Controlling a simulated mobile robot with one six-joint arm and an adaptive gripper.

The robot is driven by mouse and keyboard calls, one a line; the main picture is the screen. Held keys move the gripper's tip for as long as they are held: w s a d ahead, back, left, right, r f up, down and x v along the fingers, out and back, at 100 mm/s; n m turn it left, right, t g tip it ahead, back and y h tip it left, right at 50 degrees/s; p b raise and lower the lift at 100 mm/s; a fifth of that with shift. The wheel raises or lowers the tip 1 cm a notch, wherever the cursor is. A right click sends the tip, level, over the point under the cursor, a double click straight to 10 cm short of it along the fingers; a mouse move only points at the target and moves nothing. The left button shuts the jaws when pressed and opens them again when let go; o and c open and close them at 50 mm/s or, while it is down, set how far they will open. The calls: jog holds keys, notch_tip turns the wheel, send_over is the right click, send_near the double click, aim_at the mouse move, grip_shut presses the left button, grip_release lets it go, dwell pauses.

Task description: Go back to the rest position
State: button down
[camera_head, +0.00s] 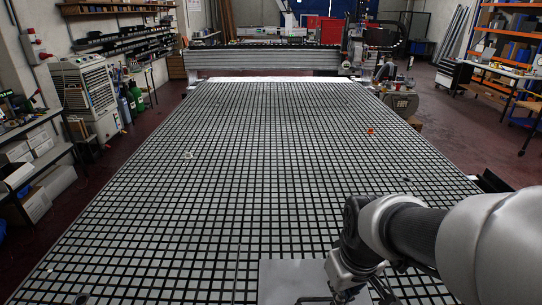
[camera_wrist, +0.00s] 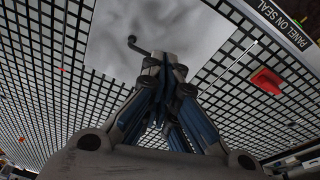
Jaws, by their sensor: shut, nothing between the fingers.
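My gripper (camera_wrist: 163,68) shows in the wrist view with its fingertips together and nothing between them. In the head view my gripper (camera_head: 350,294) is at the bottom edge, partly cut off, over the near part of the grid table (camera_head: 240,170). A plain grey panel (camera_head: 289,278) lies on the grid beside it, to its left. The panel also fills the upper middle of the wrist view (camera_wrist: 115,35), behind the fingertips. A dark bent rod (camera_wrist: 137,45) shows beside the fingertips; I cannot tell what it belongs to.
A red block (camera_wrist: 267,81) lies right of the panel in the wrist view, near a strip lettered "PANEL ON SEAL" (camera_wrist: 287,25). A small orange thing (camera_head: 370,131) and a small pale thing (camera_head: 188,155) sit farther out. A grey gantry (camera_head: 262,60) spans the far end. Most grid is clear.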

jog(key=s+r+m+t, duration=0.2)
jog(key=s+r, duration=0.5)
jog(key=s, duration=0.5)
jog(key=shift+s+m+b, duration=0.35)
jog(key=shift+m+b, duration=0.05)
jog(key=shift+m, duration=0.1)
